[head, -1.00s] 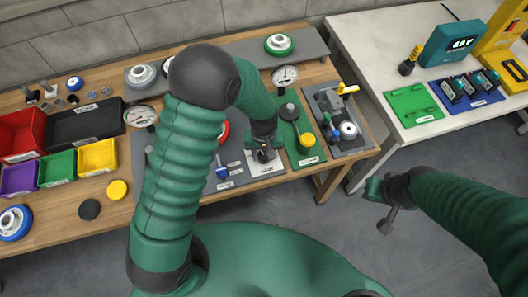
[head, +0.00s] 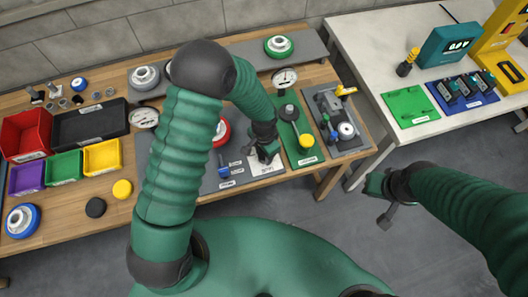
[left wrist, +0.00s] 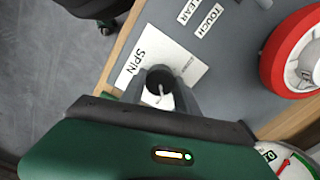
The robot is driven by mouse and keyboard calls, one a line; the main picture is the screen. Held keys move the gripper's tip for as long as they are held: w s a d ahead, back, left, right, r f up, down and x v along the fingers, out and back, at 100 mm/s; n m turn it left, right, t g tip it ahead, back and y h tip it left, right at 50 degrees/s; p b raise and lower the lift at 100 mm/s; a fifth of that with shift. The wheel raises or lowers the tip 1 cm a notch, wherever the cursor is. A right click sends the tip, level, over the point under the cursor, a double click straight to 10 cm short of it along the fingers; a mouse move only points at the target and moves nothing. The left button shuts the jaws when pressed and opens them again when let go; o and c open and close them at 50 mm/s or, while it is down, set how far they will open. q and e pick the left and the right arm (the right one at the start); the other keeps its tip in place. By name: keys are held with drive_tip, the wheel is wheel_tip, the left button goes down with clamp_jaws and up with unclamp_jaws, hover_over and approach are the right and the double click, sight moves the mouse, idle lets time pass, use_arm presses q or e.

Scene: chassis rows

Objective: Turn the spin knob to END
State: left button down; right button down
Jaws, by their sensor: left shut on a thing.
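The spin knob (left wrist: 159,79) is small, round and black with a pale pointer line, on a white plate labelled SPIN (left wrist: 137,66) in the left wrist view. My left gripper (left wrist: 161,88) is shut on the knob, with a grey finger on each side of it. In the head view my left gripper (head: 267,152) is over the white plate (head: 264,168) and covers the knob. The END mark cannot be read. My right gripper (head: 383,203) hangs over the floor at the right, away from the bench; its jaw state is unclear.
A red-rimmed wheel (left wrist: 296,58) and labels TOUCH and CLEAR are on the grey panel beside the knob. Coloured bins (head: 62,168) are at the left.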

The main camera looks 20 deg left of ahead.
use_arm(q)
drive_tip(key=shift+w+m+p, duration=0.15)
drive_tip(key=shift+m+p, duration=0.3)
drive_tip(key=shift+m, duration=1.25)
drive_tip(key=c, duration=0.9)
unclamp_jaws()
drive_tip(key=shift+f, duration=0.1)
wheel_tip(320, 180, up, 17)
drive_tip(key=shift+f, duration=0.1)
